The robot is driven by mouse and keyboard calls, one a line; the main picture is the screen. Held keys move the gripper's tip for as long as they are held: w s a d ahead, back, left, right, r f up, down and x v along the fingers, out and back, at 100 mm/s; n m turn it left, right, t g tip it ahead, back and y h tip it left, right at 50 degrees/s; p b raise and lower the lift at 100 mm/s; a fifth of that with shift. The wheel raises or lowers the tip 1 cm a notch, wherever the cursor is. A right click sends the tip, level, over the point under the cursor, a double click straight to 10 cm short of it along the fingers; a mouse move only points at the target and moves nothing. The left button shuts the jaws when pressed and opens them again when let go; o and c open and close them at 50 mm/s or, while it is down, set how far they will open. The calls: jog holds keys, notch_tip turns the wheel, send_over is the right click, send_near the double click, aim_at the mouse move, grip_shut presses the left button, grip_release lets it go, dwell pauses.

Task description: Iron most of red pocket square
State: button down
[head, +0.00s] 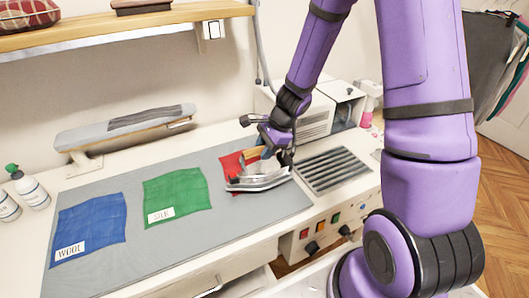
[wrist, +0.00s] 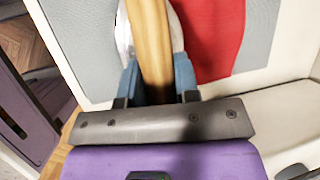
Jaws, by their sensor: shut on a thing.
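The red pocket square (head: 232,162) lies on the grey ironing mat (head: 130,232), right of the green cloth. The iron (head: 258,181) is over its front right part and hides much of it. I cannot tell whether its soleplate touches the cloth. My gripper (head: 277,148) is shut on the iron's wooden handle. In the wrist view the fingers (wrist: 159,82) clasp the handle (wrist: 152,45), and the red pocket square (wrist: 212,40) shows to its right.
A green cloth (head: 178,190) labelled SILK and a blue cloth (head: 90,225) labelled WOOL lie to the left. A slatted metal rest (head: 333,171) is right of the mat. A sleeve board (head: 125,130) stands behind, bottles (head: 30,188) at the far left. A shelf (head: 130,30) overhangs the back.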

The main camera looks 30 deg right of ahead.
jog(key=shift+w+r, duration=0.1)
jog(key=shift+r, duration=2.65)
jog(key=shift+d, duration=0.1)
